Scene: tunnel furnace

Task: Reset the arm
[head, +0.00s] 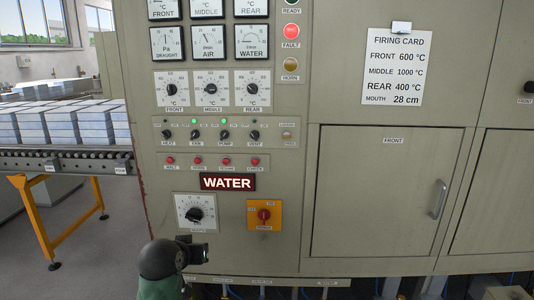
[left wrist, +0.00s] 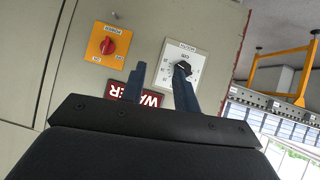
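My left arm (head: 160,262) comes up from the bottom edge in the head view, in front of the lower panel. My left gripper (head: 200,251) is below the dial and the orange switch there. In the left wrist view my left gripper (left wrist: 160,68) has its two dark fingers apart, with nothing between them. One fingertip overlaps the black dial knob (left wrist: 186,68) in that picture; I cannot tell any contact. In the head view the dial knob (head: 195,214) looks clear of the gripper. My right gripper is in neither view.
The furnace panel carries an orange switch (head: 264,215), a lit WATER sign (head: 228,182), small knobs and gauges. A firing card (head: 396,67) hangs above a closed door (head: 385,195) with a handle. At left, a conveyor (head: 65,160) holds grey blocks; floor is free below it.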

